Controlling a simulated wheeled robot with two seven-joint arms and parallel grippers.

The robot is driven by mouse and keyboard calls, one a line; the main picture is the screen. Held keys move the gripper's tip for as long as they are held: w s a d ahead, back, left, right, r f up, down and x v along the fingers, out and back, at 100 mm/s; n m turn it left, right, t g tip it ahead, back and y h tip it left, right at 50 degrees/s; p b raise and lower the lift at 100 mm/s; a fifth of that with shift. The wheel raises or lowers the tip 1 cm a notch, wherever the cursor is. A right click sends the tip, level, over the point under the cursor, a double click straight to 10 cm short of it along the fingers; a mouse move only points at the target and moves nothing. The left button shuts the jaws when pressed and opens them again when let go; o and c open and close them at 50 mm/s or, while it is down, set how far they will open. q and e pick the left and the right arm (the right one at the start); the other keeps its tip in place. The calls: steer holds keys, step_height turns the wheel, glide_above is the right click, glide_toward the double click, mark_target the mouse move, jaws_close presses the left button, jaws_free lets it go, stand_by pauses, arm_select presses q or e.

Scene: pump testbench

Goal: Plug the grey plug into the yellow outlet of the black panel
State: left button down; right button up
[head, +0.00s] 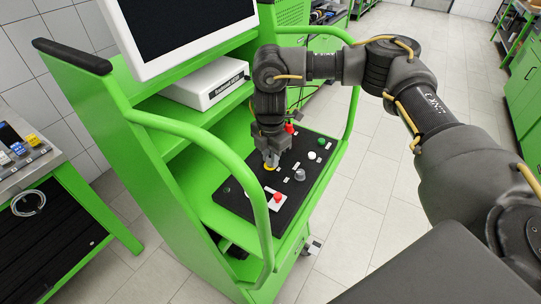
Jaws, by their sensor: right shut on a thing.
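The black panel (238,195) lies on the green testbench, with the yellow outlet (269,167) on its left half. My right gripper (271,158) points down right over the yellow outlet. It is shut on the grey plug, which is mostly hidden between the fingers. Only a yellow edge of the outlet shows beneath the fingertips. I cannot tell whether the plug is in the outlet or just above it. My left gripper is not in view.
The panel also bears a grey knob (299,175), a red button (278,197), a white button (312,155) and green buttons. A monitor (185,30) and a white box (207,82) stand behind. A side table (22,160) is at left.

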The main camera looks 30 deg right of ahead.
steer(key=shift+f, duration=0.25)
steer(key=o, duration=1.3)
steer(key=shift+r, duration=0.1)
step_height(320, 180, up, 8)
steer(key=p, duration=0.8)
stand_by(0.9)
